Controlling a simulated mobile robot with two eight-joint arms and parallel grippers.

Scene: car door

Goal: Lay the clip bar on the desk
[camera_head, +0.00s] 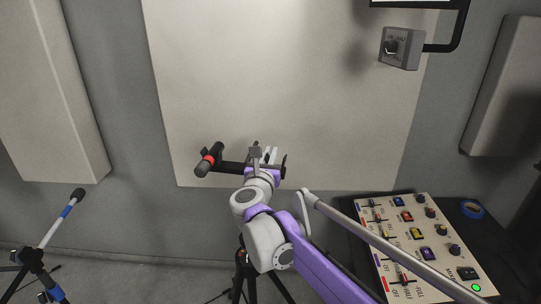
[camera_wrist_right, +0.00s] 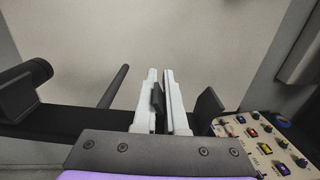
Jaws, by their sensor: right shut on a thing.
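The clip bar (camera_head: 234,167) is a dark bar with upright pieces. At its left end sits a black cylinder with a red band (camera_head: 207,164). My right gripper (camera_head: 264,156) is shut on the bar in front of the pale wall panel. In the right wrist view, the pale fingers (camera_wrist_right: 162,98) close around a thin black upright piece, and the dark bar (camera_wrist_right: 70,120) runs crosswise behind them. The black desk (camera_head: 408,197) is at the lower right, apart from the bar. My left gripper is not in view.
A mixing panel (camera_head: 432,236) with knobs and sliders covers much of the desk, beside a blue tape roll (camera_head: 472,208). A grey boom (camera_head: 375,238) crosses in front of it. A tripod (camera_head: 243,268) stands below my right arm; a microphone stand (camera_head: 62,217) is at left.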

